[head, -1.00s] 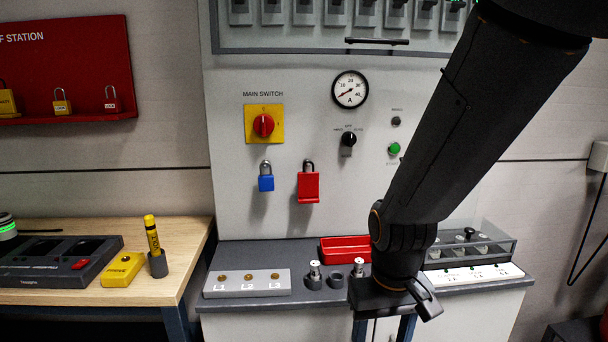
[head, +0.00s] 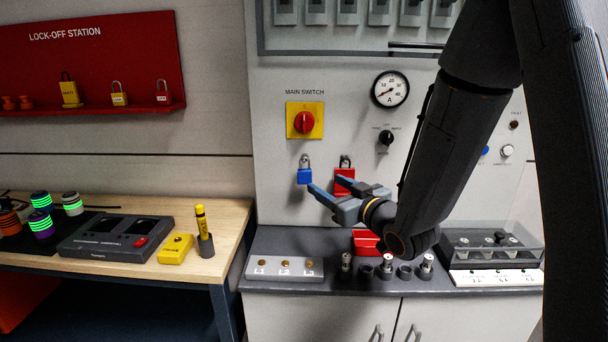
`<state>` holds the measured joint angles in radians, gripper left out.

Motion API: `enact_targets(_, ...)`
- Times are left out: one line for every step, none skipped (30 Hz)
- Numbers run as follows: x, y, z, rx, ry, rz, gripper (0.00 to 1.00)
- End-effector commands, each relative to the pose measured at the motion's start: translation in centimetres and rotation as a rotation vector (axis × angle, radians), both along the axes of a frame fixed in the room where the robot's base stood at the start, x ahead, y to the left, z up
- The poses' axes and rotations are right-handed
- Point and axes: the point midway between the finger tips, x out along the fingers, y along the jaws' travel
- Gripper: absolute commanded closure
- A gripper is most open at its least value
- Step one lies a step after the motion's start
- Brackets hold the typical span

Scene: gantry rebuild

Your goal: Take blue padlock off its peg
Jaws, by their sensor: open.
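The blue padlock (head: 304,176) hangs by its grey shackle on the grey cabinet front, below the main switch. Its peg is hidden or too small to make out. My gripper (head: 319,186) is open and points left toward the padlock, with its blue-grey fingers just below and right of it. One fingertip appears close to the padlock's lower right; I cannot tell whether they touch. The padlock is not between the fingers as far as I can see.
The yellow-backed main switch (head: 304,121) is above. A grey ledge below carries a terminal block (head: 285,268), a red tray (head: 366,242) and small cylinders. A wooden bench (head: 232,222) stands left.

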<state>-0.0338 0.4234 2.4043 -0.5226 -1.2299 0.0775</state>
Motion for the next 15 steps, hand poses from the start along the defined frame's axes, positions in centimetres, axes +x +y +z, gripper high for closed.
enact_targets(-0.1, 0.4, 0.4, 0.015, -0.021, 0.017, 0.44)
enact_targets(-0.1, 0.6, 0.6, 0.022, -0.033, 0.025, 0.44)
enact_targets(-0.1, 0.9, 0.9, 0.029, -0.044, 0.032, 0.44)
enact_targets(0.0, 1.0, 1.0, 0.034, -0.049, 0.036, 0.44)
enact_targets(0.1, 1.2, 1.1, 0.036, -0.053, 0.039, 0.44)
enact_targets(0.4, 1.5, 1.2, 0.038, -0.056, 0.041, 0.44)
enact_targets(0.6, 1.6, 1.2, 0.038, -0.056, 0.042, 0.44)
enact_targets(0.9, 1.8, 1.2, 0.038, -0.056, 0.042, 0.44)
enact_targets(1.3, 2.0, 1.2, 0.038, -0.056, 0.042, 0.44)
enact_targets(1.5, 2.2, 1.3, 0.038, -0.056, 0.041, 0.44)
enact_targets(1.8, 2.4, 1.3, 0.038, -0.056, 0.041, 0.44)
enact_targets(2.1, 2.5, 1.3, 0.038, -0.056, 0.041, 0.44)
enact_targets(2.3, 2.7, 1.3, 0.038, -0.056, 0.041, 0.44)
enact_targets(2.4, 2.8, 1.3, 0.037, -0.055, 0.041, 0.44)
enact_targets(2.8, 3.0, 1.3, 0.037, -0.055, 0.041, 0.44)
